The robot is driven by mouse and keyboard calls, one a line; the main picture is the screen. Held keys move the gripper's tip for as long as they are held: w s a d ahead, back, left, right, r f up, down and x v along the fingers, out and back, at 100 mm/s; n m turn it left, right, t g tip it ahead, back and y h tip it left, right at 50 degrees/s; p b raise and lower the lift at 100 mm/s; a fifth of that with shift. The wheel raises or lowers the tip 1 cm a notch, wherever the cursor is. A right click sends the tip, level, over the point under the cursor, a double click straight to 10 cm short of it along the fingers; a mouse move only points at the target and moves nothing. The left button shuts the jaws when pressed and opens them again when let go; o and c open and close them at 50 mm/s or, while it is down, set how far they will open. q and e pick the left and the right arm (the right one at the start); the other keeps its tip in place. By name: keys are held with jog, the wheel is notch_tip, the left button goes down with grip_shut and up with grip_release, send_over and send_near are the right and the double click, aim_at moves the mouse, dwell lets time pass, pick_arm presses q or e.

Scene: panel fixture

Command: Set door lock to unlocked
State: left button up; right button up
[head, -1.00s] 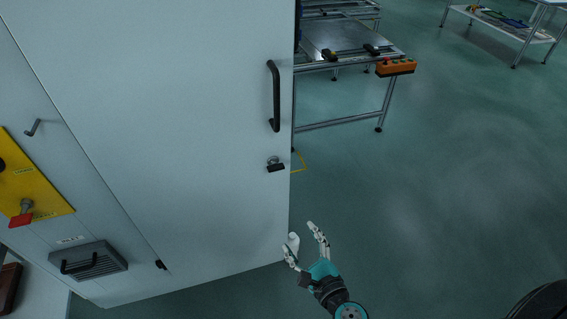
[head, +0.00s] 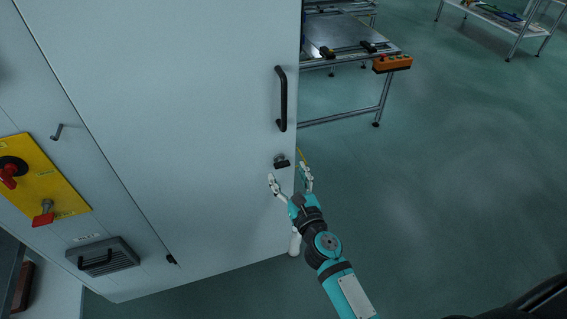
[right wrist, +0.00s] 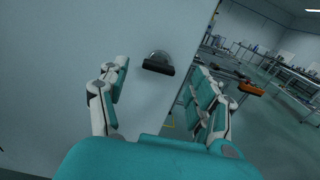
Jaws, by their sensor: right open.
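The door lock (head: 282,162) is a small dark knob on a round metal base, near the right edge of the pale cabinet door (head: 190,120), below the black handle. Its bar lies roughly level. It also shows in the right wrist view (right wrist: 158,64), ahead of and between my fingers. My right gripper (head: 289,179) is open and empty, just below the lock in the head view. Its fingers (right wrist: 160,95) stand apart on either side of the lock in the right wrist view, and I see no contact. My left gripper is not in view.
A black door handle (head: 281,98) stands out above the lock. A yellow panel (head: 50,190) with red switches and a grey vented box (head: 104,258) are at left. A metal bench (head: 345,38) with an orange control box (head: 392,63) stands behind. The floor at right is clear.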

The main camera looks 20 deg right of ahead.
aim_at(283, 166)
jog(key=shift+w+a, duration=0.1)
jog(key=shift+w, duration=1.8)
jog(key=c, duration=1.2)
jog(key=shift+o, duration=0.2)
